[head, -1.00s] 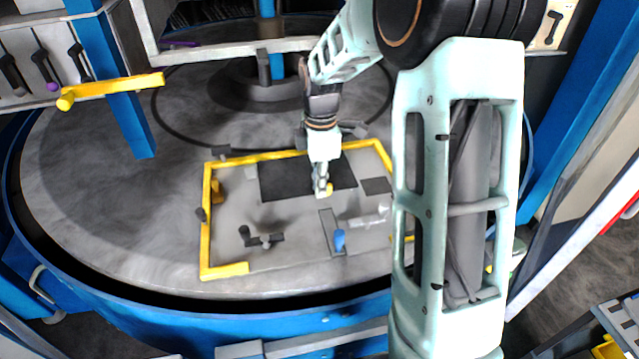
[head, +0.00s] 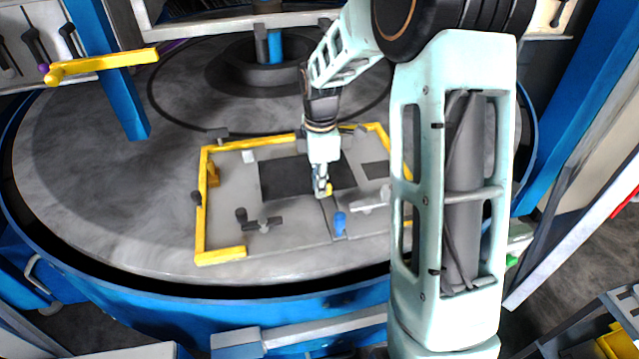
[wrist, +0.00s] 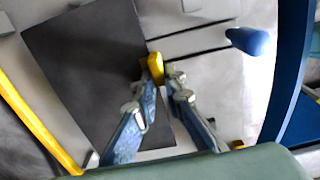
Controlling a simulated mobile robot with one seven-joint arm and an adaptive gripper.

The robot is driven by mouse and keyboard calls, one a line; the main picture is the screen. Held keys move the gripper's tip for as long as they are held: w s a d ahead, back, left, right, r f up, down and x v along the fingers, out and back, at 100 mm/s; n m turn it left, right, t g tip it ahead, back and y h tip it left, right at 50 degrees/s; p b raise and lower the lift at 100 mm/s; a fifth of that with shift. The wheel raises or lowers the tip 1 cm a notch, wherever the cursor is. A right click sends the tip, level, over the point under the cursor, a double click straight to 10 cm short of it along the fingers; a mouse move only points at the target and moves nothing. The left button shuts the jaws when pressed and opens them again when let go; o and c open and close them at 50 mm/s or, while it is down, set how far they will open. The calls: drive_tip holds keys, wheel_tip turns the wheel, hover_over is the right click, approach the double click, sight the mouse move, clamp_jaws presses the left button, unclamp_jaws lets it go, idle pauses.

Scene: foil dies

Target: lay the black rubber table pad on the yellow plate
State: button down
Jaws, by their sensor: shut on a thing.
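A black rectangular pad (head: 285,177) lies flat within a grey plate (head: 225,215) edged by yellow bars (head: 201,210). The pad fills much of the left of the wrist view (wrist: 85,80). No plate that is yellow all over can be made out. My gripper (head: 321,187) is over the pad's near right part. In the wrist view its fingers (wrist: 160,80) are closed on a small yellow piece (wrist: 155,67) at the pad's edge. I cannot tell whether this piece is fixed to the pad, or whether the pad is raised. The fingers hide part of that edge.
A blue knob (head: 340,222) and a pale handle (head: 371,202) stand right of the gripper. A dark clamp (head: 262,224) lies front left. A white block (head: 248,156) is near the back left. A blue post (head: 112,85) rises at left.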

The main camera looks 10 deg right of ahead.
drive_tip(key=shift+f+b, duration=0.85)
drive_tip(key=shift+f, duration=0.4)
drive_tip(key=c, duration=1.9)
unclamp_jaws()
drive_tip(key=shift+c, duration=0.2)
